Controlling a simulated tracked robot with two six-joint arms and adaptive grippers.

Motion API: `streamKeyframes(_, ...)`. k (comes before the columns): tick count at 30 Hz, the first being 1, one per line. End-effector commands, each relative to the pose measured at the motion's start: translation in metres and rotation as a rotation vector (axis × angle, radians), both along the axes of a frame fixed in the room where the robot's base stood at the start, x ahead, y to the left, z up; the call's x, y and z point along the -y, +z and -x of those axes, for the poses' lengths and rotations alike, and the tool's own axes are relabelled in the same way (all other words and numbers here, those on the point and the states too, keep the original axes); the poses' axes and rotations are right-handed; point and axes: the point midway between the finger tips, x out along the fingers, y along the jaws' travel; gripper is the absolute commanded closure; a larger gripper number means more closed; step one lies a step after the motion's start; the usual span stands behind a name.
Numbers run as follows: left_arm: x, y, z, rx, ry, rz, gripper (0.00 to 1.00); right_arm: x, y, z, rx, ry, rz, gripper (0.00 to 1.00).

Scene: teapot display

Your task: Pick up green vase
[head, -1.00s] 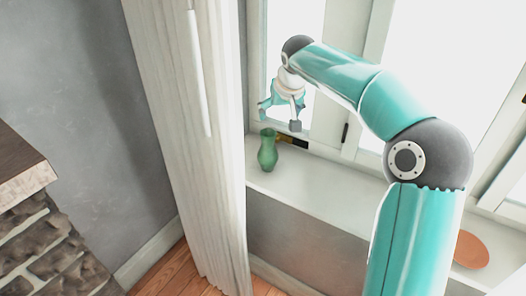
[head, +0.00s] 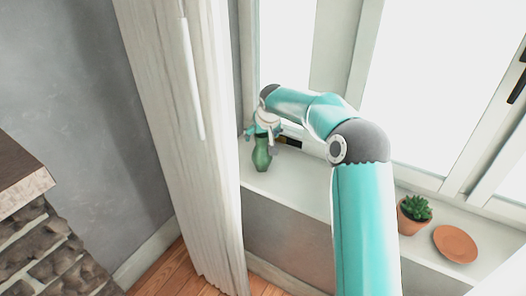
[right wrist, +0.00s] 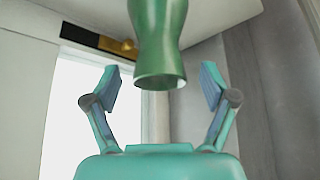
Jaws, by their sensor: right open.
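The green vase (head: 261,158) stands upright on the white windowsill in the head view, near the curtain. My right gripper (head: 262,140) is at the top of the vase, which it partly covers. In the right wrist view the vase (right wrist: 159,45) shows its rim between the two spread fingers of my right gripper (right wrist: 160,90). There is clear space between the rim and each finger, so the gripper is open and not holding it. My left gripper is not in view.
A white curtain (head: 185,130) hangs just left of the vase. The window frame stands behind it. A potted succulent (head: 414,213) and a terracotta saucer (head: 456,244) are on the right part of the sill (head: 310,190). A brick ledge is at far left.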

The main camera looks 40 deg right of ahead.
Motion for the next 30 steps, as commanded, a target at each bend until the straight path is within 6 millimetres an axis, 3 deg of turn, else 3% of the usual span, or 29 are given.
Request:
streamKeyframes(10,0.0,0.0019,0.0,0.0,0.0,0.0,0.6,0.0027,-0.0085,-0.0048,0.001,0.0,0.0,0.16)
streamKeyframes(25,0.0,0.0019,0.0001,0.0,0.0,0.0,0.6,0.0029,-0.0082,-0.0043,0.0,-0.001,0.0,0.99)
streamKeyframes(30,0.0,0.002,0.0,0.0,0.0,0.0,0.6,0.0033,-0.007,-0.0044,0.003,-0.001,0.001,1.0)
